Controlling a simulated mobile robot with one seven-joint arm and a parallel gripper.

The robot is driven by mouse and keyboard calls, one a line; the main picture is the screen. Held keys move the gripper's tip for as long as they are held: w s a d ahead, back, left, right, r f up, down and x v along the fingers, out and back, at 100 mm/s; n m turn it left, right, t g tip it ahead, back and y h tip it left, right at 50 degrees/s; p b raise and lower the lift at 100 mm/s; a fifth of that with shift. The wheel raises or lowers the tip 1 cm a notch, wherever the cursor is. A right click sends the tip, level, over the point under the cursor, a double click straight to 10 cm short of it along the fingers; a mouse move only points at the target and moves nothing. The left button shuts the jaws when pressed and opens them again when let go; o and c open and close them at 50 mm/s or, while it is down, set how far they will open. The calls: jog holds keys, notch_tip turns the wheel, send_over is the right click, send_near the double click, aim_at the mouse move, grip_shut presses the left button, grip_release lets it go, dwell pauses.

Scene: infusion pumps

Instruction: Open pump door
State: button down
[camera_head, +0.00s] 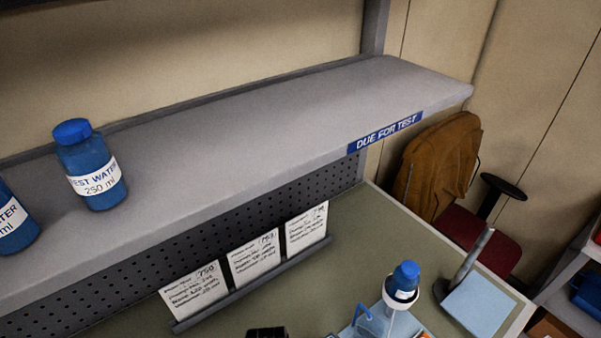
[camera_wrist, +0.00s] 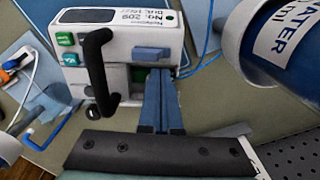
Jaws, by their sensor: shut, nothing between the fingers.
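The pump (camera_wrist: 125,32) is a white box in the upper part of the wrist view, with a top label reading No. 209. It has green buttons on its left side and a black handle (camera_wrist: 97,75) standing out towards the camera. A blue block (camera_wrist: 151,54) sits on its near face, right of the handle. My gripper (camera_wrist: 160,72) has its blue fingers together, with the tips close to the blue block; I cannot tell whether they touch. A dark green part of the pump shows left of the fingers, and the fingers hide some of that face.
A large blue water bottle (camera_wrist: 285,40) is close on the right. In the head view, a blue bottle (camera_head: 91,165) stands on the grey shelf (camera_head: 250,125), and another bottle (camera_head: 403,280) stands in a holder on the bench. Cards (camera_head: 255,258) line the bench back.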

notch_tip(320, 180, up, 8)
jog(key=p, duration=0.7)
jog(key=shift+f+p, duration=0.15)
jog(key=shift+p, duration=0.2)
jog(key=shift+s, duration=0.1)
